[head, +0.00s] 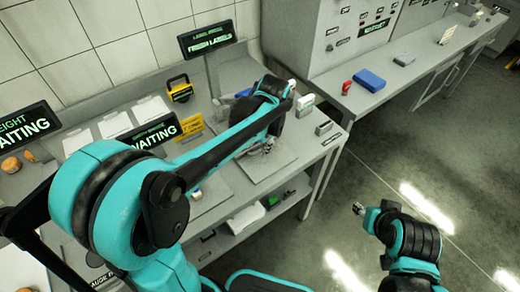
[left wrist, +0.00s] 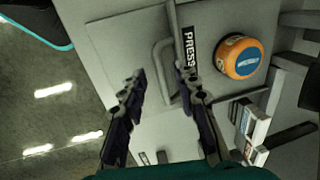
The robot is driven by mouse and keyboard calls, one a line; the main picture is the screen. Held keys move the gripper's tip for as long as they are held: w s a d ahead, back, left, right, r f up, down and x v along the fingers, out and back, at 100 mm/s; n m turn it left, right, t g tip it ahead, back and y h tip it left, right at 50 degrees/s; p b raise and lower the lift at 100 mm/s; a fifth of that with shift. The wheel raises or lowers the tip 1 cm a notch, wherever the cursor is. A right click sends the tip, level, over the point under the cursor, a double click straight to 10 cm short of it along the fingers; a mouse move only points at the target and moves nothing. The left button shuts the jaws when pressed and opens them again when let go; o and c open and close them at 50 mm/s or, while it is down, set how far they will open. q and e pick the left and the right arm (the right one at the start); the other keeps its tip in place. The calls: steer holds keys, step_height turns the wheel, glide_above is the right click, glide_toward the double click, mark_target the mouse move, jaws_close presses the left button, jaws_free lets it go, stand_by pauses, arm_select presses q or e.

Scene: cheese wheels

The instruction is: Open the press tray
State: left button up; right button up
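My left gripper (left wrist: 160,72) is open. In the left wrist view its fingertips appear on either side of the handle, with gaps visible; I cannot tell how far above it they are. In the head view my left gripper (head: 262,147) is low over a grey plate (head: 262,170) on the bench, partly hidden by my arm. My right gripper (head: 358,208) is over the floor at right, too small to read.
An orange cheese wheel with a blue label (left wrist: 240,57) sits right of the PRESS label. Small boxes (left wrist: 255,125) stand nearby. A sign reading FRESH LABELS (head: 208,39) rises behind my left arm. Open floor (head: 380,150) lies right of the bench.

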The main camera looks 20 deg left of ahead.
arm_select(q)
steer(key=shift+w+a+f, duration=0.1)
steer(key=shift+f, duration=0.6)
jaws_close()
steer(key=s+d+p, duration=0.2)
steer(key=s+d, duration=0.6)
steer(key=d, duration=0.2)
steer(key=shift+d, duration=0.25)
steer(key=shift+s, duration=0.1)
jaws_free()
steer(key=shift+r, duration=0.15)
